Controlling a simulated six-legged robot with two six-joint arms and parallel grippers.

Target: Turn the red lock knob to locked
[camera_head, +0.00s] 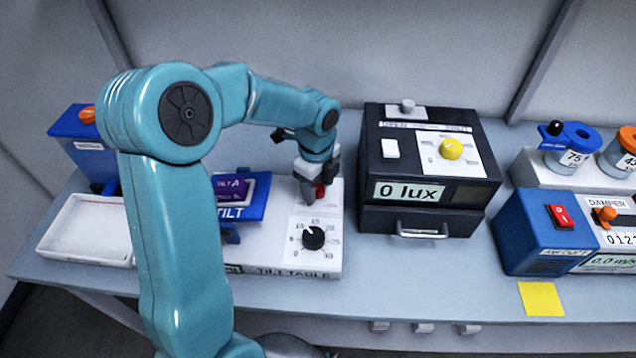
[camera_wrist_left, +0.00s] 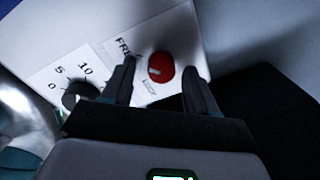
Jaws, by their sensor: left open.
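The red lock knob (camera_wrist_left: 161,67) sits on a white label plate with "FREE" and "LOCK" lettering, seen in the left wrist view. In the head view the knob (camera_head: 319,191) is partly covered by my left gripper (camera_head: 310,190), which reaches down over the white tilt table (camera_head: 330,257). In the left wrist view my left gripper (camera_wrist_left: 160,82) is open, with one finger on each side of the knob and visible gaps between. A white pointer mark shows on the knob's face, toward its lower left. My right gripper is not in view.
A black dial (camera_head: 313,238) with a number scale sits just in front of the knob. A black box reading "0 lux" (camera_head: 405,192) stands close on the right. A white tray (camera_head: 84,232) and blue box (camera_head: 85,140) are left. A yellow note (camera_head: 541,299) lies front right.

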